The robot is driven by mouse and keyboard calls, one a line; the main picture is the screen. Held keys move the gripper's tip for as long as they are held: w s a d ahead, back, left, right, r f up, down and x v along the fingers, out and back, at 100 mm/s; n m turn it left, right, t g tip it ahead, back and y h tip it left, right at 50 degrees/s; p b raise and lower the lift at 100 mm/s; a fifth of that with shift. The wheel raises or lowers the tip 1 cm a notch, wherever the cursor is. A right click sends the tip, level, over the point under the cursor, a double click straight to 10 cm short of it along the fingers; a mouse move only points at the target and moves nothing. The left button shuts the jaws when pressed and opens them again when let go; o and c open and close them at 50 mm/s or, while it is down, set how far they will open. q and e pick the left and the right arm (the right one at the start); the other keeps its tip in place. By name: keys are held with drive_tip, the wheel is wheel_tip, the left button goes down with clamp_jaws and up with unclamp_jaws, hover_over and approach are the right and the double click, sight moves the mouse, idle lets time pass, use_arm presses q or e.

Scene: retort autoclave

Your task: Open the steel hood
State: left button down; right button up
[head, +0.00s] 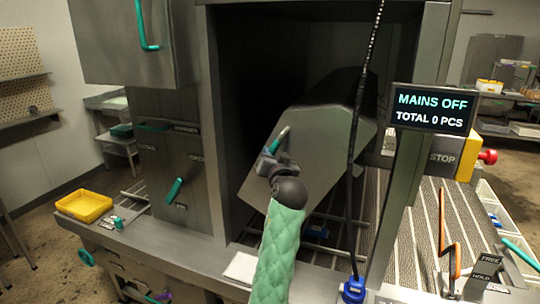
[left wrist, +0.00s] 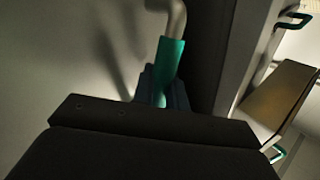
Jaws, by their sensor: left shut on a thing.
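The steel hood (head: 325,150) is a grey metal cover with slanted edges inside the dark frame of the machine. It sits tilted above the rails, with its plate facing me. Its handle (head: 279,139) has a teal grip, which also shows large in the left wrist view (left wrist: 169,60). My left gripper (head: 272,160) is shut on this handle; its dark fingers (left wrist: 164,88) close around the grip's lower end. The wrist hides part of the plate. My right gripper is not in view.
A black cable (head: 361,110) hangs in front of the hood's right side. A screen (head: 432,109) reads "MAINS OFF, TOTAL 0 PCS". A red stop button (head: 488,156) is at right. A yellow tray (head: 84,206) stands at left. A steel cabinet (head: 110,45) juts out upper left.

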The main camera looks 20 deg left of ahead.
use_arm(q)
drive_tip(key=c, duration=1.4)
unclamp_jaws()
drive_tip(key=shift+w, duration=0.1)
drive_tip(key=shift+c, duration=0.2)
drive_tip(key=shift+f, duration=0.15)
